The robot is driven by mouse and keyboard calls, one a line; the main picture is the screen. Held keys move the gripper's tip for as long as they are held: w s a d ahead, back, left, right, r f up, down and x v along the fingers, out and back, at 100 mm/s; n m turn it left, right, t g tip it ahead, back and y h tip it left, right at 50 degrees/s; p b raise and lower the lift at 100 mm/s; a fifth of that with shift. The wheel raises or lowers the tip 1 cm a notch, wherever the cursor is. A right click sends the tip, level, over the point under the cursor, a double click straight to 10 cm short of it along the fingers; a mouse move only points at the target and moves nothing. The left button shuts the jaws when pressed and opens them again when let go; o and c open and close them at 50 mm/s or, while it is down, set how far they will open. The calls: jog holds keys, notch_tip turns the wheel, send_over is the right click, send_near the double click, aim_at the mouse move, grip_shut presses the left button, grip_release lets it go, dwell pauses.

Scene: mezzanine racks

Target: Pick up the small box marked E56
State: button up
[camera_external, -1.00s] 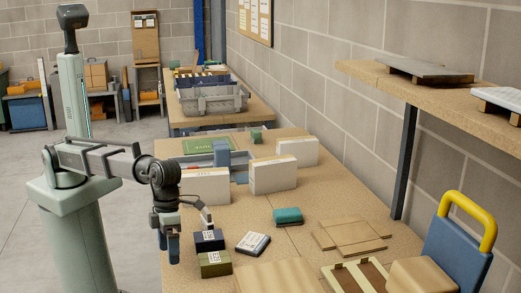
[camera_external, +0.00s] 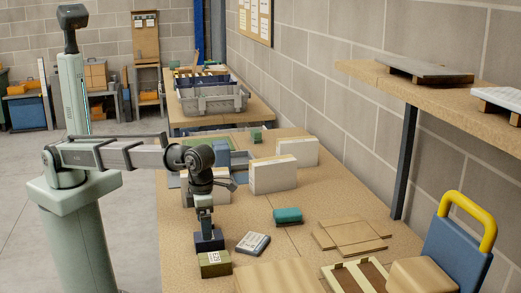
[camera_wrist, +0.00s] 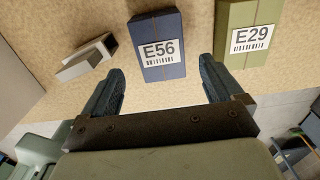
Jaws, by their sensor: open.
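The small blue box marked E56 (camera_wrist: 163,48) lies on the table, label up, in the wrist view. In the external view the dark blue box (camera_external: 209,240) is directly under my gripper (camera_external: 205,226), which partly hides it. In the wrist view my gripper (camera_wrist: 160,92) is open, its two fingers apart and empty. The box appears between and beyond the fingertips. Whether the fingertips touch the box cannot be told.
An olive box marked E29 (camera_wrist: 248,38) stands close to the right of E56 in the wrist view; it also shows in front in the external view (camera_external: 214,264). A white-grey box (camera_external: 252,244) and a teal item (camera_external: 287,215) lie to the right. White binders (camera_external: 273,175) stand behind.

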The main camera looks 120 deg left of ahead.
aim_at(209, 242)
jog(key=shift+w+a+f, duration=0.1)
jog(key=shift+w+f, duration=0.05)
jog(key=shift+f, duration=0.85)
jog(key=shift+w+a+f, duration=0.1)
jog(key=shift+f, duration=0.9)
jog(key=shift+w+a+f, duration=0.1)
jog(key=shift+w+f, duration=0.05)
jog(key=shift+f, duration=0.85)
jog(key=c, duration=1.1)
